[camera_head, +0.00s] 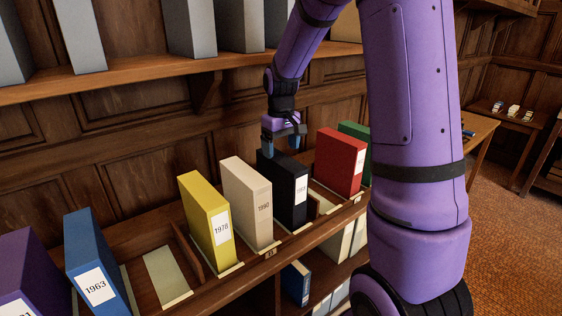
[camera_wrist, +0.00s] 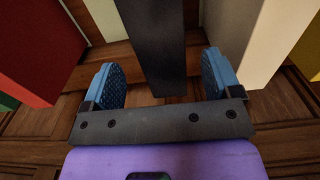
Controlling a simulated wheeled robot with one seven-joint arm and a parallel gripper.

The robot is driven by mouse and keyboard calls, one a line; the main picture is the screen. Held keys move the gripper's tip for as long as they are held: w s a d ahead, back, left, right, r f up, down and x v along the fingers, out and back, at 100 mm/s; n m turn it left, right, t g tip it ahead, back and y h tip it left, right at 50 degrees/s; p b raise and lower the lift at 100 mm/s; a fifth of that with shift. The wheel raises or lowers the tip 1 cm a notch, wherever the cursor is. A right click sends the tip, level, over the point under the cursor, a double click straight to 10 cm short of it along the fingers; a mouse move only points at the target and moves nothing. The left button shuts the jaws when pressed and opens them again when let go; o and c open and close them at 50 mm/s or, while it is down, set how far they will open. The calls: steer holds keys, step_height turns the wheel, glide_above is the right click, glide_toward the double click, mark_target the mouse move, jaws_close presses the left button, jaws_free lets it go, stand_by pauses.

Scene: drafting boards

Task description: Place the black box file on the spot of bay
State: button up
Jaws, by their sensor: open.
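The black box file (camera_head: 283,190), with a white label, stands upright on the shelf between a cream file and a red file. My gripper (camera_head: 281,146) is at the top of the black file, pointing down. In the wrist view the black file (camera_wrist: 158,45) lies between the two blue fingers of my gripper (camera_wrist: 161,75), with a visible gap on each side. The gripper is open. A bare pale spot (camera_head: 167,275) lies in a bay left of the yellow file. Another pale spot (camera_head: 327,201) shows between the black and red files. I cannot tell which bay the task means.
The cream file (camera_head: 247,203) stands close left of the black one, then the yellow file (camera_head: 206,222) and blue file (camera_head: 93,262). The red file (camera_head: 340,160) and green file (camera_head: 356,139) stand right. An upper shelf (camera_head: 150,72) holds grey files.

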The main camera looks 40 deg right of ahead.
step_height(320, 180, up, 5)
steer(key=shift+r, duration=0.15)
steer(key=s+a+r+t, duration=0.3)
steer(key=s+a+r, duration=0.65)
steer(key=s, duration=0.35)
steer(key=s+a+t, duration=0.2)
steer(key=s+a, duration=0.1)
steer(key=s, duration=1)
steer(key=shift+s+a+r, duration=0.25)
steer(key=shift+a+r, duration=0.05)
